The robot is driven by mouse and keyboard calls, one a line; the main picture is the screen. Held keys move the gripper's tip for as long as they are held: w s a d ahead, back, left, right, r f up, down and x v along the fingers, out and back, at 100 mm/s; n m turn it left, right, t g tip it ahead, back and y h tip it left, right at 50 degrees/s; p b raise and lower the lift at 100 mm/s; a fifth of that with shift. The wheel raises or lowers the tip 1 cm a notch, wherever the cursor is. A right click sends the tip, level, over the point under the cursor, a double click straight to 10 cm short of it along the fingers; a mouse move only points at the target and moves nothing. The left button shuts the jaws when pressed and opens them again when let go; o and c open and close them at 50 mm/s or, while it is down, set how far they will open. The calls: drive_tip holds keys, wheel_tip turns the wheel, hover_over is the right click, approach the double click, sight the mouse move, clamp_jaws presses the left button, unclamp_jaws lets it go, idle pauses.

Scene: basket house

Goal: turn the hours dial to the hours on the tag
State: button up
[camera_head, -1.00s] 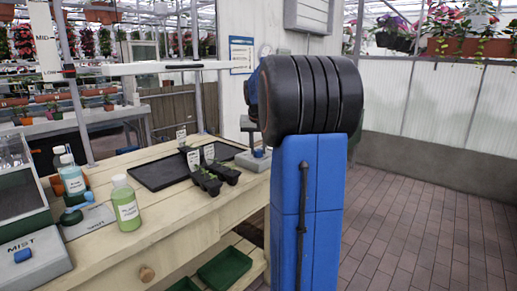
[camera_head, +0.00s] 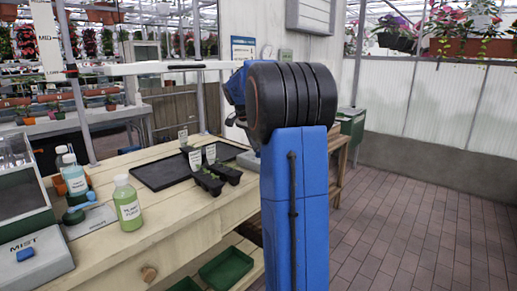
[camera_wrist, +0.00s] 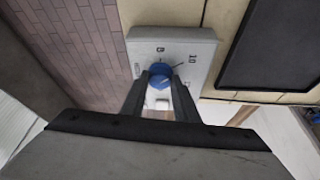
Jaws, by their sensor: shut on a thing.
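In the wrist view a blue dial (camera_wrist: 159,74) sits on a pale grey box (camera_wrist: 200,45) with numbers around it; 10 is readable at the right. A light mark shows on the dial, but its exact setting is unclear. My gripper (camera_wrist: 158,88) is shut on the dial, one dark finger on each side. In the head view my arm hides the dial and most of the box. White tags (camera_head: 195,161) stand in the black seedling pots (camera_head: 208,182); their print is too small to read.
A black tray (camera_head: 160,172) lies behind the pots on the wooden bench (camera_head: 120,255). A green-filled bottle (camera_head: 127,205), a blue bottle (camera_head: 75,180) and a MIST box (camera_head: 30,258) stand at the left. The brick floor (camera_head: 420,220) at the right is clear.

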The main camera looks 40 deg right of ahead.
drive_tip(key=shift+w+m, duration=0.1)
drive_tip(key=shift+m, duration=0.6)
drive_tip(key=o, duration=1.1)
drive_tip(key=shift+c, duration=0.2)
drive_tip(key=v, duration=1.7)
drive_tip(key=shift+w+r, duration=0.25)
drive_tip(key=shift+w, duration=0.05)
